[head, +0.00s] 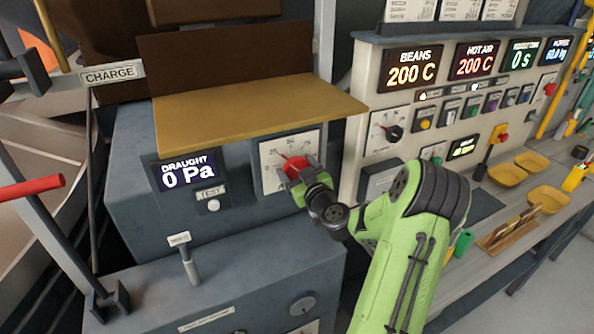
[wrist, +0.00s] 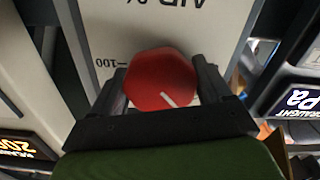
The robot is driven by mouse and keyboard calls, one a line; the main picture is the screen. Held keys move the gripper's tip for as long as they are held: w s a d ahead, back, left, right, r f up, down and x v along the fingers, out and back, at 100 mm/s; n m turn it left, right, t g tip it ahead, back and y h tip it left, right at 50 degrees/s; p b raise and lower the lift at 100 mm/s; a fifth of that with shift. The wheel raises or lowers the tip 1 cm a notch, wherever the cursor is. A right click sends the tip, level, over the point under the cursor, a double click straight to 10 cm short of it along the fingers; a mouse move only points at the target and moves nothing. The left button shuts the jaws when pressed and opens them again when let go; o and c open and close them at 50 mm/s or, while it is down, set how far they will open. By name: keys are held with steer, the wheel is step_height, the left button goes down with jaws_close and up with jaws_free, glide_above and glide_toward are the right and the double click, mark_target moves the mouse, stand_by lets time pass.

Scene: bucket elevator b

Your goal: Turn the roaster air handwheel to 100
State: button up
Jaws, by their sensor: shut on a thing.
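The roaster air handwheel is a red knob (head: 295,164) on a white dial plate (head: 272,178) marked 25 and 50 in the head view. Its red pointer tip points up and left, near the 25 to 50 part of the scale. In the wrist view the red knob (wrist: 160,75) fills the middle, with a white line toward the lower right. An upside-down 100 mark shows left of it. My gripper (head: 304,173) is shut on the knob, one finger on each side (wrist: 162,88). My gripper and wrist hide the dial's lower right part.
A tan shelf (head: 260,100) juts out above the dial. The draught display (head: 187,172) reads 0 Pa, with a test button (head: 213,205) below. A control panel (head: 372,85) stands to the right. A red-ended lever (head: 30,188) is at far left.

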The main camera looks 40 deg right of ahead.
steer(key=m+b, duration=0.2)
steer(key=m, duration=0.4)
steer(key=shift+m, duration=0.3)
steer(key=m, duration=0.6)
steer(key=shift+r+b, duration=0.1)
steer(key=shift+b, duration=0.25)
steer(key=m+p, duration=0.1)
steer(key=m, duration=0.5)
steer(key=shift+m, duration=0.3)
steer(key=m+p, duration=0.2)
steer(key=m, duration=0.2)
steer(key=shift+m+p, duration=0.5)
steer(key=shift+m, duration=0.8)
steer(key=o, duration=1)
